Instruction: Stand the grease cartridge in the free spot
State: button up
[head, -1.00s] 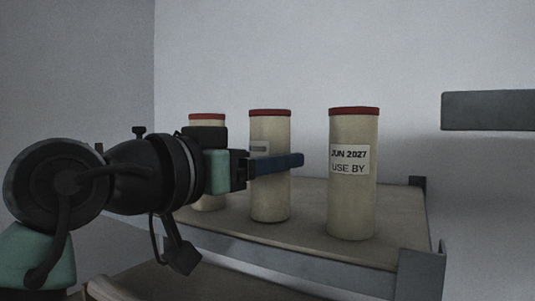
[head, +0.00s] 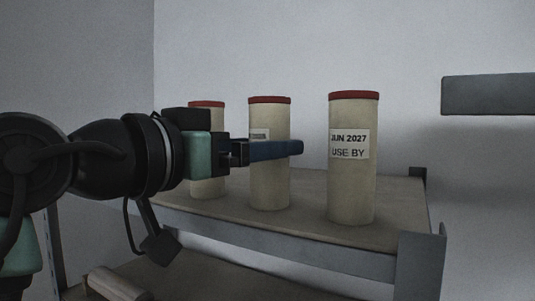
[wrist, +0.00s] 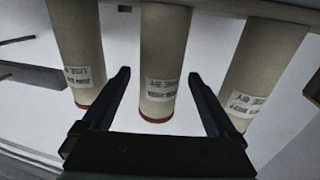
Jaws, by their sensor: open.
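Three cream cartridges with red tops stand upright in a row on the shelf (head: 410,200): a left one (head: 208,178), a middle one (head: 268,185) and a right one (head: 352,195) labelled "JUN 2027 USE BY". My gripper (head: 300,148) is open at the middle cartridge, and its near blue finger crosses in front of it. The far finger is hidden in the head view. In the wrist view, where the cartridges appear upside down, my gripper (wrist: 160,76) has its fingers on either side of the middle cartridge (wrist: 164,50), with gaps showing. The pictures do not single out the grease cartridge.
A beige cylinder (head: 118,284) lies on a lower level at the bottom left. A grey post (head: 422,265) stands at the shelf's front right corner. A grey bar (head: 488,95) juts in at the right. Bare shelf shows between the middle and right cartridges.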

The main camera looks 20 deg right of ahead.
jog(key=b+v, duration=0.4)
jog(key=v, duration=0.6)
jog(key=w+f+n+t+y, duration=0.2)
jog(key=w+n+t+y, duration=0.3)
jog(key=t, duration=0.6)
jog(key=s+a+n+t+y, duration=0.5)
jog(key=s+n+t+y, duration=0.2)
jog(key=s+y, duration=0.3)
jog(key=shift+s+a+f+t+y, duration=0.25)
jog(key=shift+s+t+y, duration=0.2)
jog(key=shift+s, duration=0.5)
